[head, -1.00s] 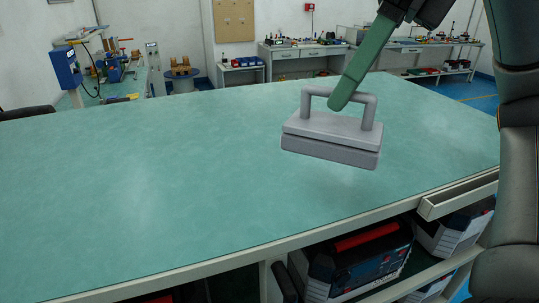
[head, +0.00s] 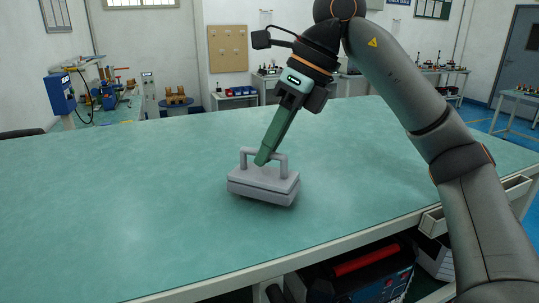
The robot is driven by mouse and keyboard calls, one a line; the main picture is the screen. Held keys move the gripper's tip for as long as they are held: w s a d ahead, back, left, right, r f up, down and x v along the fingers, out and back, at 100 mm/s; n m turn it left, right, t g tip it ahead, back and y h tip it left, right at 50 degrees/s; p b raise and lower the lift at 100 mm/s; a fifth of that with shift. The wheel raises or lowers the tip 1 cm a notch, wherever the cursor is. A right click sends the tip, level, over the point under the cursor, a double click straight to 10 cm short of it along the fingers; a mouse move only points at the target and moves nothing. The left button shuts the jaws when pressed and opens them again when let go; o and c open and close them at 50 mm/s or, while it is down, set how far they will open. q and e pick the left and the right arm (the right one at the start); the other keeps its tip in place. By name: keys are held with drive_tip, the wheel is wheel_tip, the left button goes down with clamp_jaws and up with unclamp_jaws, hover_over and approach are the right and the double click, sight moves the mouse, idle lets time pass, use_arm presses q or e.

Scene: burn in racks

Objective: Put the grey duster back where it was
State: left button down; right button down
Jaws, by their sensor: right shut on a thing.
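The grey duster (head: 262,184) is a flat block with a raised bar handle, in the middle of the head view over the green table top (head: 120,215). My right gripper (head: 262,158) is shut on the duster's handle from above, its green fingers tilted down to the left. The duster looks level. I cannot tell whether its underside touches the table or hangs just above it. My left gripper is not in view.
The table top around the duster is bare, with wide free room to the left. An open drawer (head: 480,204) sticks out at the front right edge. Cases with a red handle (head: 366,259) stand on the shelf below. Other workbenches stand along the back wall.

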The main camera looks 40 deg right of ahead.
drive_tip(key=shift+f, duration=0.55)
drive_tip(key=shift+f, duration=0.15)
drive_tip(key=c, duration=0.9)
unclamp_jaws()
